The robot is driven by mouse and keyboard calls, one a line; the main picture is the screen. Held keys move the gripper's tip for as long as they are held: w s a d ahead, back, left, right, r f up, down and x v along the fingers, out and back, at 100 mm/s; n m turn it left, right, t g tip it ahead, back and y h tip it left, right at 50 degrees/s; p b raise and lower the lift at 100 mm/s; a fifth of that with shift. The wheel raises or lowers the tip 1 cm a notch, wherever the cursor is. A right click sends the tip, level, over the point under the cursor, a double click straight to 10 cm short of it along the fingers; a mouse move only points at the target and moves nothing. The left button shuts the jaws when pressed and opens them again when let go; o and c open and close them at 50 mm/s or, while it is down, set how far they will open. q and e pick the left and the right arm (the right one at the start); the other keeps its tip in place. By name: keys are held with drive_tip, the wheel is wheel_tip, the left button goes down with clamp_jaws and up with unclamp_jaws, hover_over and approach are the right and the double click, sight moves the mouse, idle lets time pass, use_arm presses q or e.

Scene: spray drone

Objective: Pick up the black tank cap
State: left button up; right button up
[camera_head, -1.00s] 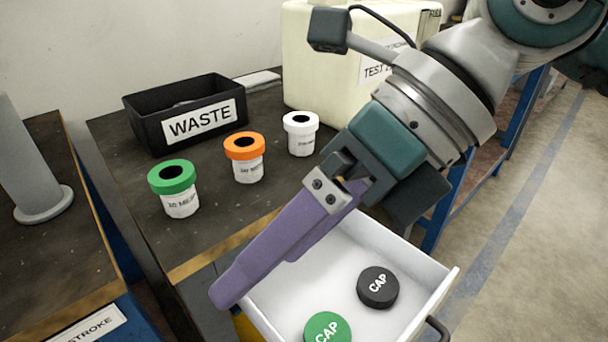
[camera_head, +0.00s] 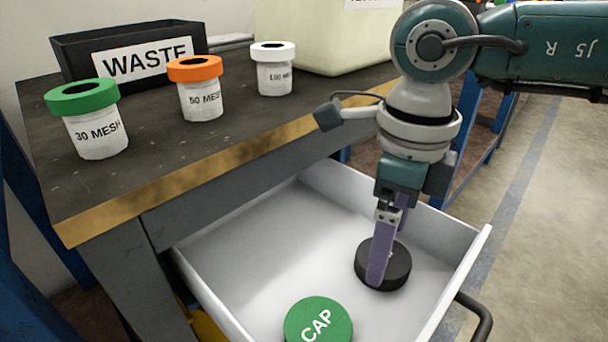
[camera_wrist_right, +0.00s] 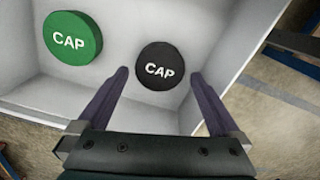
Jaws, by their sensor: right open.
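The black tank cap (camera_head: 397,271) lies in the open white drawer, near its right side. In the right wrist view the black cap (camera_wrist_right: 161,66) shows its white CAP lettering upward. My right gripper (camera_head: 378,283) points down over the black cap and hides part of it in the head view. In the right wrist view my right gripper (camera_wrist_right: 159,73) is open, with its purple fingers apart and the cap between and just beyond their tips. Whether the fingers touch the cap cannot be told. My left gripper is in neither view.
A green cap (camera_head: 318,322) lies in the same drawer (camera_head: 240,240), left of the black one. Drawer walls stand close on the right. Green (camera_head: 90,120), orange (camera_head: 201,92) and white (camera_head: 274,70) lidded jars and a WASTE bin (camera_head: 75,52) stand on the bench.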

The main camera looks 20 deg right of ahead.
wheel_tip(320, 180, down, 3)
drive_tip(key=shift+r+b, duration=0.1)
drive_tip(key=shift+b, duration=0.2)
drive_tip(key=c, duration=1.2)
